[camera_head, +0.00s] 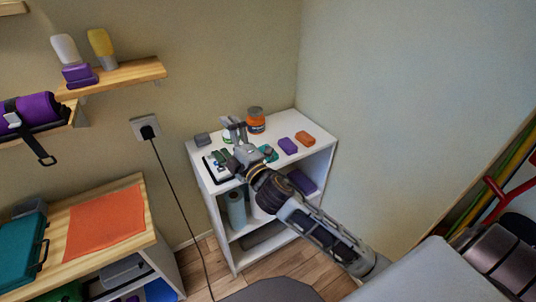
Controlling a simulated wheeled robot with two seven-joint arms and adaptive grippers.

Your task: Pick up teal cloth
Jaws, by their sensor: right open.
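A small teal item (269,153), which looks like the teal cloth, lies on top of the white shelf unit (318,146), partly hidden by my right gripper. My right arm comes in from the lower right, and my right gripper (226,153) is over the shelf top, just left of the teal item. It is open, with nothing clearly seen between its fingers. Its fingertips are small and overlap a dark green thing and a dark-rimmed tray (212,173), so contact cannot be told. My left gripper is not in view.
An orange-labelled jar (256,120), a purple block (288,145), an orange block (305,138) and a grey block (202,139) stand around the gripper. Walls close off the back and right. A wooden-topped bench (140,188) with an orange cloth (104,219) is at left.

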